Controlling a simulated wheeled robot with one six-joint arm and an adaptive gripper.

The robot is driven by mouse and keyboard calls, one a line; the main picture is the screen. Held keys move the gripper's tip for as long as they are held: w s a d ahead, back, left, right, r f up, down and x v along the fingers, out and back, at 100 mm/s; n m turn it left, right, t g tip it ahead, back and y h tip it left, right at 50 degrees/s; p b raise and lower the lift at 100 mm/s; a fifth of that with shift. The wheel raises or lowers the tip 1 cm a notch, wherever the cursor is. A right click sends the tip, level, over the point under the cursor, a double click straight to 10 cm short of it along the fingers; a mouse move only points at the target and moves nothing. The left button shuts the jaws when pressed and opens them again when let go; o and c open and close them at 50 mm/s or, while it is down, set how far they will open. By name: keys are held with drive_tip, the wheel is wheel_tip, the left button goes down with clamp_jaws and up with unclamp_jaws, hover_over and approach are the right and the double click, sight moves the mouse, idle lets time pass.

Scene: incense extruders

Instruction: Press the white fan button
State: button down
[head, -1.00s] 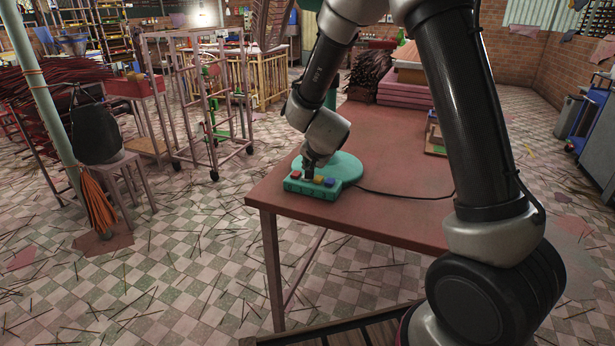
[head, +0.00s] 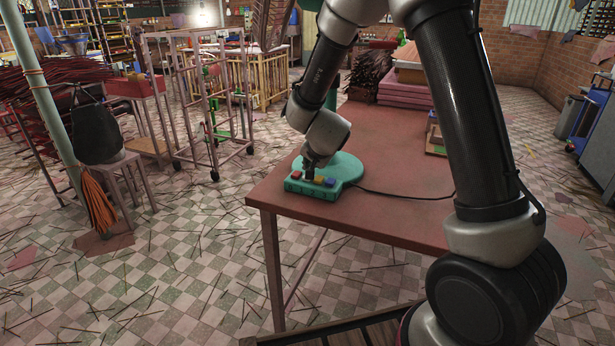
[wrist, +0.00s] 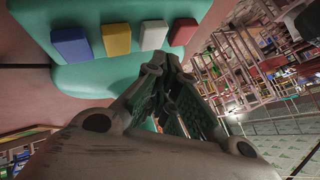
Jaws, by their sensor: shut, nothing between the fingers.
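The fan's teal base (head: 345,168) stands on the table's near left corner, with a row of coloured buttons on its front. In the wrist view the white button (wrist: 154,35) sits between the yellow button (wrist: 117,39) and the red button (wrist: 183,31), with the blue button (wrist: 71,46) at the far left. My gripper (head: 309,175) is shut and empty, pointing down over the button row between red and yellow. In the wrist view its fingertips (wrist: 170,60) appear just below the white and red buttons. I cannot tell whether they touch anything. The gripper mostly hides the white button in the head view.
The reddish table (head: 390,150) is mostly clear around the base. A black cable (head: 400,195) runs right from it across the table. Stacked pink slabs (head: 403,90) and a dark bundle of sticks (head: 370,75) are at the back.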

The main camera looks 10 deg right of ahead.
drive_tip(key=shift+f, duration=0.35)
drive_tip(key=shift+f, duration=0.45)
idle(0.5)
drive_tip(key=shift+r, duration=0.9)
drive_tip(key=shift+r, duration=2.5)
